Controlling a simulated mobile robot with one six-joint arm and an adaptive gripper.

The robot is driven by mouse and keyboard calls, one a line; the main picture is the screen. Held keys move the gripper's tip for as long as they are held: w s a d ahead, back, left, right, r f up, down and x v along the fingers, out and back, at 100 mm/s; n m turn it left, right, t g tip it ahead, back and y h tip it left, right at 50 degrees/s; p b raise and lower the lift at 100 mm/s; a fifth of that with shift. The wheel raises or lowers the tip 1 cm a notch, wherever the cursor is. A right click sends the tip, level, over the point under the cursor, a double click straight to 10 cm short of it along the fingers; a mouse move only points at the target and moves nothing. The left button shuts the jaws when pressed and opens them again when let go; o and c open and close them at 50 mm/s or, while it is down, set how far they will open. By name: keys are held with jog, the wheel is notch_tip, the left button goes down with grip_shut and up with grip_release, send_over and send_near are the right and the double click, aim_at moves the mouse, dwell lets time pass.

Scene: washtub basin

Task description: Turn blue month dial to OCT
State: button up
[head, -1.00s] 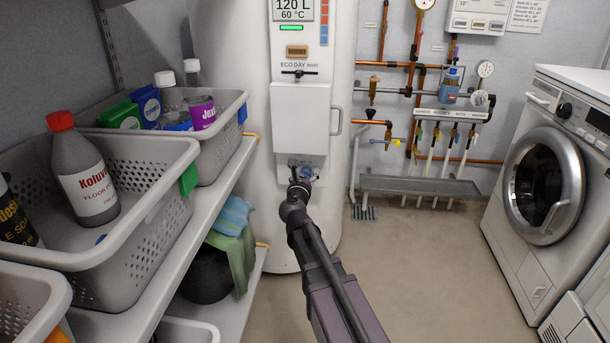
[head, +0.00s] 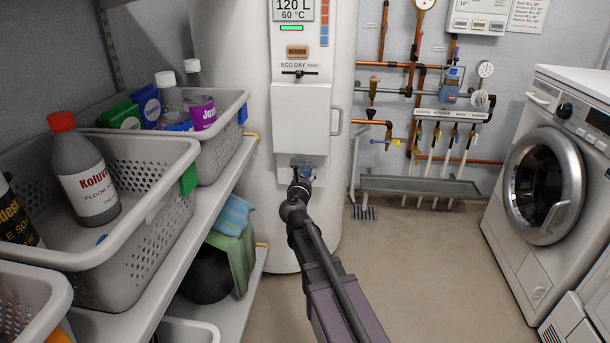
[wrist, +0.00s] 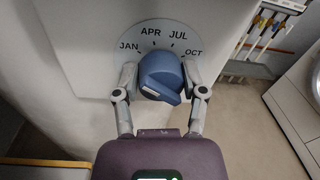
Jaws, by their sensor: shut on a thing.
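The blue month dial (wrist: 161,75) sits on a pale round plate (wrist: 205,38) marked JAN, APR, JUL and OCT, with OCT at the right. My gripper (wrist: 160,84) has one finger on each side of the dial and is shut on it. The dial has a raised edge at its lower right in the wrist view. I cannot tell which month it marks. In the head view my gripper (head: 301,178) reaches the low panel of the white tank (head: 240,120), and the dial is mostly hidden behind it.
A shelf with grey baskets (head: 130,225) stands close on the left. A washing machine (head: 545,185) stands at the right. The floor right of my arm is clear.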

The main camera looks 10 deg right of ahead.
jog(key=m, duration=0.6)
jog(key=shift+w, duration=0.1)
jog(key=m, duration=0.5)
jog(key=shift+d+y+p, duration=0.1)
jog(key=shift+y+p, duration=0.3)
jog(key=m, duration=1.1)
jog(key=shift+y, duration=0.4)
jog(key=o, duration=1.1)
jog(key=shift+f, duration=0.1)
jog(key=shift+o, duration=0.2)
